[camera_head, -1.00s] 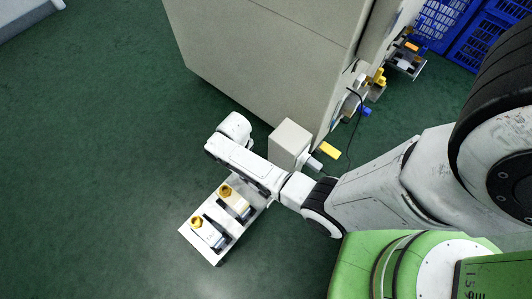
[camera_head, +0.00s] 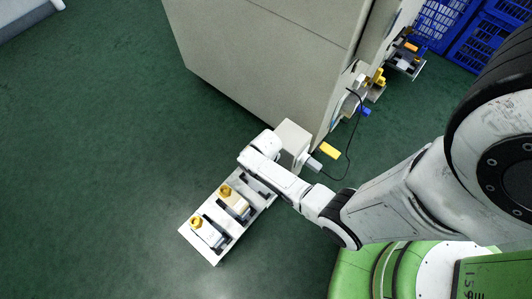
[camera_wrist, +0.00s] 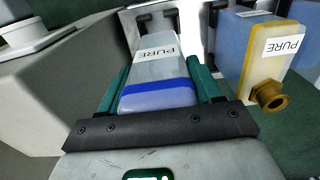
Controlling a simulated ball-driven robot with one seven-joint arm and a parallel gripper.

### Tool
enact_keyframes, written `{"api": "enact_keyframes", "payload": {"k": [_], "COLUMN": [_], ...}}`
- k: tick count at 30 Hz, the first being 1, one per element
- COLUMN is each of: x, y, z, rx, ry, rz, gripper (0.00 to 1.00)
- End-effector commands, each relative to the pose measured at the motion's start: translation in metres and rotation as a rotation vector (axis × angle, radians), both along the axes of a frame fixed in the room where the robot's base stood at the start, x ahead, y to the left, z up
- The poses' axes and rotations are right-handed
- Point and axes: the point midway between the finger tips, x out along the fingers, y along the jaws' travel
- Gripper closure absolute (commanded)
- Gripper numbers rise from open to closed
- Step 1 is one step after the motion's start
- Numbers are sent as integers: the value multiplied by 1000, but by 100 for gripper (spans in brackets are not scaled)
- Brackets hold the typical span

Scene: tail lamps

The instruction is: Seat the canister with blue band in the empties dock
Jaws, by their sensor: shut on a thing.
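My gripper (camera_wrist: 160,84) is shut on the canister with blue band (camera_wrist: 157,98), its green fingers on either side of it. The canister is pale, with a "PURE" label toward its far end. The white dock (camera_head: 217,255) stands on the floor in the head view, and its dark brackets show beyond the canister in the wrist view (camera_wrist: 216,12). I cannot tell whether the canister touches the dock. In the head view my arm hides the gripper and the held canister, over the dock's upper right end.
Two canisters with yellow caps (camera_head: 236,203) (camera_head: 208,234) sit in the dock's other places. One, with a yellow band (camera_wrist: 262,52), is close right of my gripper. A beige box (camera_head: 293,138) and a large cabinet (camera_head: 270,50) stand beside the dock's upper end.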

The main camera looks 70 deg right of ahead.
Motion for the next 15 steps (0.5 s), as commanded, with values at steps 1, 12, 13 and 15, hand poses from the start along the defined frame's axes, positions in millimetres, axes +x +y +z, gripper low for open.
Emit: {"api": "enact_keyframes", "payload": {"k": [1,12,13,15], "x": [0,0,0,1], "y": [0,0,0,0], "z": [-8,-44,-47,-51], "rx": [0,0,0,0], "ry": [0,-1,-1,-1], "rz": [0,0,0,-1], "gripper": [73,73,73,73]}}
